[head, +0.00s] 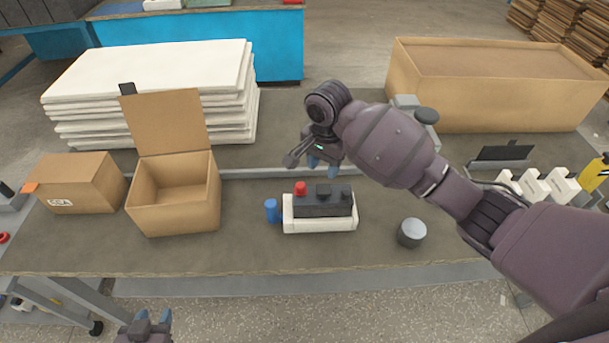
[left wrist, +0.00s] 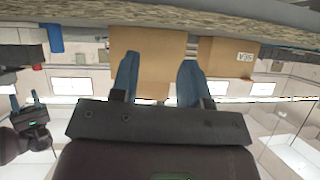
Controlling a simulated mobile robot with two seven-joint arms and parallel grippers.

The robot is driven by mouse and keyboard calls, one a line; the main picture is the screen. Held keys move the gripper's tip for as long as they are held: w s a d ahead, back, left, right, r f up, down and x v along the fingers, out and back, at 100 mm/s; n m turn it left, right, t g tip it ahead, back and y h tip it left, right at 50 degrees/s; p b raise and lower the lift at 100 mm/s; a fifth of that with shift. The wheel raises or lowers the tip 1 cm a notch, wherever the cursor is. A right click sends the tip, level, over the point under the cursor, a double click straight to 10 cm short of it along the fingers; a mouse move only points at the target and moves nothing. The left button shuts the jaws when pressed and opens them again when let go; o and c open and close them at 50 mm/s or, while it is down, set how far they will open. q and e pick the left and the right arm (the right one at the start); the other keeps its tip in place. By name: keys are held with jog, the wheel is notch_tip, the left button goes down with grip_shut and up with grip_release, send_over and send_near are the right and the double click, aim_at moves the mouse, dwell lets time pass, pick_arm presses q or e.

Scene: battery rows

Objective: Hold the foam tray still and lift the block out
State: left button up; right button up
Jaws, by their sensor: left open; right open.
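The white foam tray (head: 320,226) sits on the bench near its front, right of the open carton. A dark grey block (head: 322,206) rests in it, with a red terminal (head: 300,188) at its left end and black knobs on top. The block's lower part is hidden by the tray. My right gripper (head: 316,168) is open and empty above and behind the block, apart from it. My left gripper (head: 148,318) is open and empty at the bottom edge, in front of the bench. Its two blue fingers (left wrist: 158,78) show spread apart in the left wrist view.
A blue cylinder (head: 271,211) stands beside the tray's left end. A grey round weight (head: 411,233) stands to its right. An open carton (head: 175,206) and a closed box (head: 76,183) stand left. White sheets (head: 150,90) are stacked behind. Bare bench lies in front of the tray.

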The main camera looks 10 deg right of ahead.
pick_arm(q)
jog(key=w+d+r+m+t+h, duration=0.1)
jog(key=w+d+r+m+h, duration=0.2)
jog(key=w+d+r+m, duration=0.45)
jog(key=w+d+r+m+t+h, duration=0.1)
jog(key=w+d+r+m+h, duration=0.35)
jog(key=w+d, duration=0.5)
jog(key=w+d+f+m+g, duration=0.1)
jog(key=d+m, duration=0.1)
jog(key=m, duration=0.7)
jog(key=m+g, duration=0.1)
jog(key=m, duration=1.4)
send_near(268, 208)
jog(key=shift+w+d+f+m, duration=0.65)
jog(key=shift+w+d+m, duration=0.25)
jog(key=shift+w, duration=0.45)
jog(key=shift+w+d+f+m, duration=0.65)
jog(key=shift+w+d+m, duration=0.2)
jog(key=shift+w, duration=0.5)
jog(key=shift+w+d+f+m, duration=0.65)
jog(key=shift+w+d+m, duration=0.25)
jog(key=shift+w, duration=0.45)
